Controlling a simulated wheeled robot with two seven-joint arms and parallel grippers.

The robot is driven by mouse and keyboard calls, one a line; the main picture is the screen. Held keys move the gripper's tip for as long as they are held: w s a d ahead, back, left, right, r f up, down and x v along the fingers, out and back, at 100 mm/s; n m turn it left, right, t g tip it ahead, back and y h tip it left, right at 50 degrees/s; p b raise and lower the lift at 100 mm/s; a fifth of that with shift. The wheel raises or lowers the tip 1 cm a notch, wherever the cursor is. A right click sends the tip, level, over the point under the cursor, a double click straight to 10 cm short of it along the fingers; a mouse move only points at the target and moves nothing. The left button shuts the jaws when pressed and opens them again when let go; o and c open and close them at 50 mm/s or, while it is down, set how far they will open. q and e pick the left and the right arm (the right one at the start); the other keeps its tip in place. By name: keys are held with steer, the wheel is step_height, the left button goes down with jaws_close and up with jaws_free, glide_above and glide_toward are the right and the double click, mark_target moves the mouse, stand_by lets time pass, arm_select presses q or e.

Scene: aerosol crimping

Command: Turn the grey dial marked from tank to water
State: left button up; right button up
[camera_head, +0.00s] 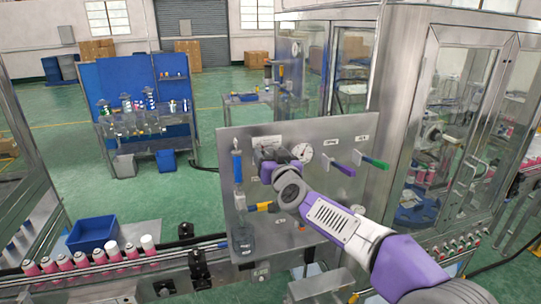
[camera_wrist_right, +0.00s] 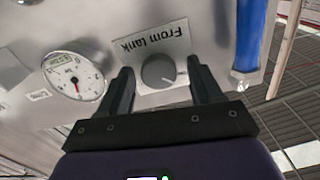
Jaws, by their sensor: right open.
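The grey dial (camera_wrist_right: 158,71) is a round knob on a metal panel, just below a label (camera_wrist_right: 152,45) reading "From tank", which appears upside down in the right wrist view. My right gripper (camera_wrist_right: 158,80) is open, with one finger on each side of the dial. I cannot tell whether the fingers touch it. In the head view my right gripper (camera_head: 268,165) is at the upper left of the panel (camera_head: 310,225) and hides the dial. My left gripper is not in view.
A white pressure gauge (camera_wrist_right: 75,76) sits beside the dial. A blue-topped clear tube (camera_head: 238,168) is at the panel's left. Purple (camera_head: 343,168) and green (camera_head: 372,161) handles stick out at the right. A conveyor with pink cans (camera_head: 82,259) runs at lower left.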

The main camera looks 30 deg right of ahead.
steer(key=shift+s+r, duration=0.1)
steer(key=shift+c, duration=0.2)
steer(key=shift+c, duration=1.1)
steer(key=c, duration=0.8)
